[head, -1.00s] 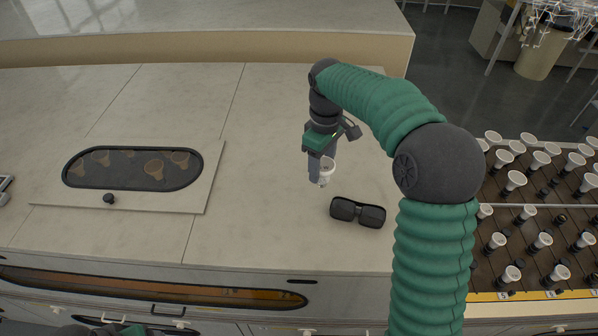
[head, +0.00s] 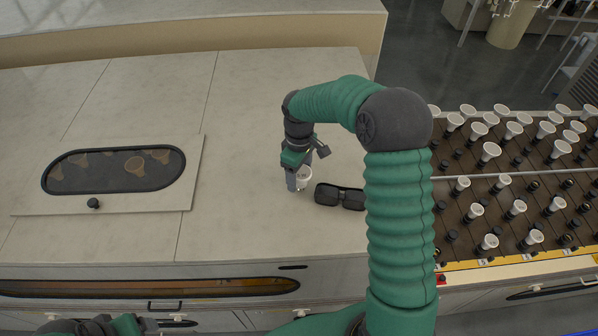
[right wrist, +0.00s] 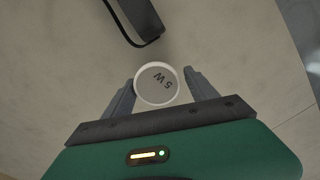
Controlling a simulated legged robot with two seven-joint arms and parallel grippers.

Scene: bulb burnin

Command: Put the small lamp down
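The small lamp (head: 304,178) is white with a round face and stands upright at my right gripper, left of the dark glasses. In the right wrist view its face (right wrist: 156,84) reads "5 W" and lies between the two fingers. My right gripper (head: 296,187) points down at the counter. In the right wrist view its fingers (right wrist: 159,76) flank the face, with a narrow gap on the right side; it looks open around the lamp. The lamp's foot looks at or very near the counter; contact is hard to tell. My left gripper is not clearly in view.
Dark glasses (head: 341,196) lie on the counter (head: 240,215) just right of the lamp. A panel (head: 180,197) with a dark oval window and a knob is at left. A rack (head: 470,240) with several white lamps stands at right. The counter between panel and lamp is clear.

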